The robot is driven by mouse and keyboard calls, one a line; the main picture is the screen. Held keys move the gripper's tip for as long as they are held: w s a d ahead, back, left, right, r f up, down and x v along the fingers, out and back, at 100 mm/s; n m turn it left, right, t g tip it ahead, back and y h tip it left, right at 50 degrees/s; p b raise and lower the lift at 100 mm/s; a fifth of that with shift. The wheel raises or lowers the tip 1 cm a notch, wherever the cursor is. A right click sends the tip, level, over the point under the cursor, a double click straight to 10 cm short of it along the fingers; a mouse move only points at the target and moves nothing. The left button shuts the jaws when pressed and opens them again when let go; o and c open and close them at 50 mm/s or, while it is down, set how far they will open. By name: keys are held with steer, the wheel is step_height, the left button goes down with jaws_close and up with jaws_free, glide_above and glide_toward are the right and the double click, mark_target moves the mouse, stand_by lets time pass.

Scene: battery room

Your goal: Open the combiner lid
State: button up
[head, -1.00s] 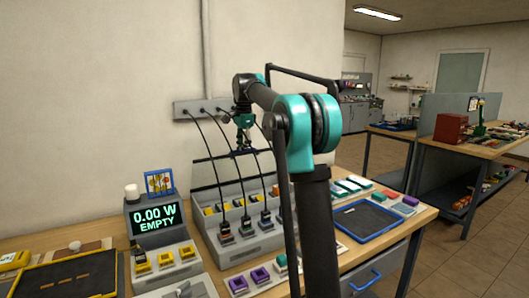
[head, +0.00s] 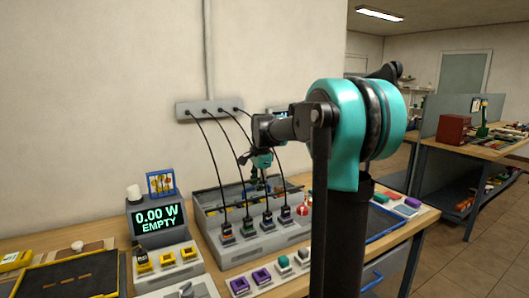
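The combiner looks to be the grey box (head: 262,242) on the bench, with black cables plugged along its front. A thin dark bar, which looks like the lid's edge (head: 212,188), runs low along the top of the box. The lid's exact angle is hard to tell, as its panel is see-through or dark. My gripper (head: 258,184) points down over the back part of the box, close to that edge. It is small and dark here, so I cannot tell whether its fingers are open or touch the lid.
A display reading 0.00 W EMPTY (head: 157,218) stands left of the box. Purple blocks (head: 262,276) lie in front. A blue-rimmed tray (head: 398,233) is at right.

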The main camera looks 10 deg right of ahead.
steer(key=s+v, duration=0.1)
steer(key=v, duration=1.4)
steer(key=shift+s+d+r+n, duration=0.15)
steer(key=shift+d+n, duration=0.25)
steer(key=shift+d, duration=0.05)
